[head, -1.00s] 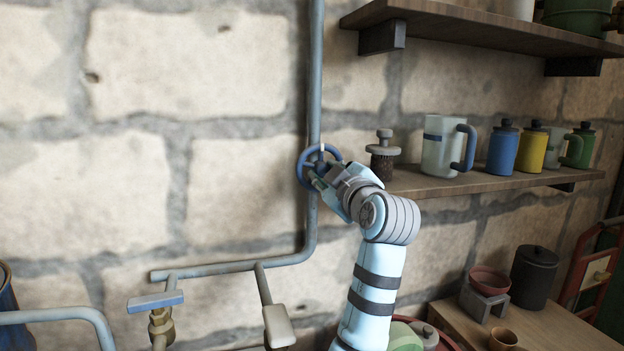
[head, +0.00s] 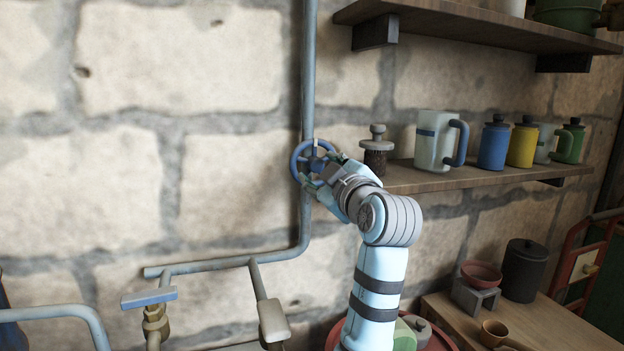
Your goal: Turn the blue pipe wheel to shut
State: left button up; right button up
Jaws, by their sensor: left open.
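The blue pipe wheel (head: 295,163) is mounted on the vertical grey-blue pipe (head: 308,80) in front of the stone wall. My left gripper (head: 323,178) is open at the lower right of the wheel, with its fingers spread by the rim. The gripper covers the wheel's lower right part. I cannot tell whether a finger touches the rim. My right gripper is not in view.
A lower pipe with a blue lever (head: 149,298) is at the lower left. A table (head: 560,325) with pots is at the lower right. The wall left of the wheel is clear.

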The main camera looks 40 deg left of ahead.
pick_arm(q)
jog(key=v, duration=1)
jog(key=shift+s+d+r, duration=0.2)
jog(key=shift+s+r, duration=0.05)
jog(key=shift+r, duration=0.1)
jog(key=shift+w+a+f, duration=0.1)
jog(key=shift+w+f, duration=0.05)
